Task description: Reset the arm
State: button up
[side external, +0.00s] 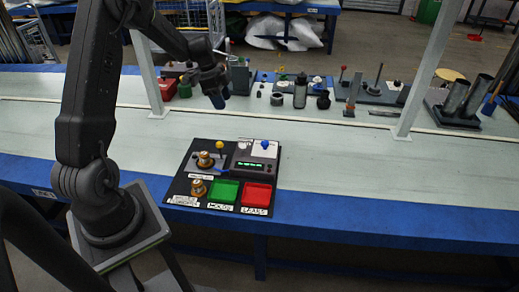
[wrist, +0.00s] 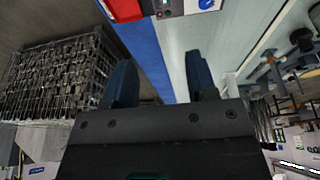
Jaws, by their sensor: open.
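My gripper (side external: 217,98) is raised above the work table (side external: 350,165), behind the black board (side external: 178,188), with its fingers pointing down in the side view. In the wrist view my gripper (wrist: 160,85) shows two dark blue fingers set wide apart, with nothing between them. The black board lies flat near the table's front edge. It carries a green tray (side external: 223,191), a red tray (side external: 256,195), a unit with a green display (side external: 250,165), and brass-coloured pieces (side external: 205,160) at its left. A blue knob (side external: 265,144) and a yellow knob (side external: 219,145) stand at its back.
Several tools and fixtures, including a dark cylinder (side external: 300,91), line the back of the table. Two pale uprights (side external: 427,70) rise from the table. Dark angled tubes (side external: 476,95) stand at the far right. The table right of the board is clear.

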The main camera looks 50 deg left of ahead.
jog(key=s+d+r+n+t+y, duration=0.1)
jog(key=s+d+r+n, duration=0.15)
jog(key=d+r, duration=0.55)
jog(key=s+d+r+n+y, duration=0.15)
jog(key=s+d+r, duration=0.35)
jog(key=d, duration=0.5)
jog(key=s+d+r+n+t, duration=0.1)
jog(key=s+d+r+n, duration=0.1)
jog(key=s+d, duration=0.3)
jog(key=s+d+r+n+t, duration=0.1)
jog(key=s+d+r+n, duration=0.1)
jog(key=s, duration=0.6)
jog(key=d+n, duration=0.1)
jog(key=d, duration=0.1)
jog(key=shift+s+d, duration=0.25)
jog(key=shift+d, duration=0.15)
